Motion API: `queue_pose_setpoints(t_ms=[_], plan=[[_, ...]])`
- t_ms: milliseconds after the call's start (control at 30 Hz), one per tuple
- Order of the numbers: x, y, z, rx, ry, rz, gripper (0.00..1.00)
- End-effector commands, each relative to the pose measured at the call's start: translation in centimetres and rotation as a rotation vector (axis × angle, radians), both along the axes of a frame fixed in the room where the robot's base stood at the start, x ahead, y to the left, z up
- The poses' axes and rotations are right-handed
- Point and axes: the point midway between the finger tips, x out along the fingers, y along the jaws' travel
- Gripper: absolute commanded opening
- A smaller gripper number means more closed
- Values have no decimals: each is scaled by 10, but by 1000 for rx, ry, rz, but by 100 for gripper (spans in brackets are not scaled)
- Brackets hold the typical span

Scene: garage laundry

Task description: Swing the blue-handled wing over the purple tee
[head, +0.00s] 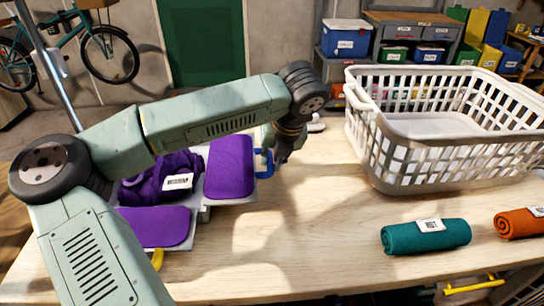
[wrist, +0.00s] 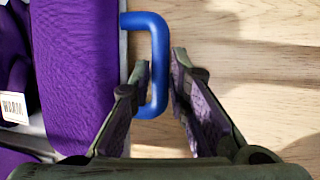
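The purple tee (head: 160,178) lies bunched on the folding board, with a white label on it; part of it shows at the left of the wrist view (wrist: 12,75). The blue-handled wing (head: 230,165) has a purple pad and lies flat to the right of the tee. Its blue handle (wrist: 158,60) sticks out from the wing's right edge. My gripper (head: 281,158) is at this handle. In the wrist view its open fingers (wrist: 161,68) stand on either side of the handle's outer bar, with a gap visible on the right side.
A front flap (head: 160,228) with a purple pad and a yellow handle (head: 157,259) lies nearer me. A white basket (head: 440,165) stands at the right. A teal roll (head: 426,237) and an orange roll (head: 519,224) lie in front of it. The middle of the table is clear.

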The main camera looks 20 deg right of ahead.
Motion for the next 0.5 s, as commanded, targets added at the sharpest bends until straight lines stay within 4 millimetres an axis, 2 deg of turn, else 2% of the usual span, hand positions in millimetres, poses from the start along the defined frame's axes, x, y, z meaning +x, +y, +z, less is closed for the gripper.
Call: queue_pose_setpoints(t_ms=[200, 500], plan=[[0, 0, 0, 0, 0, 0, 0], [0, 0, 0, 0, 0, 0, 0]])
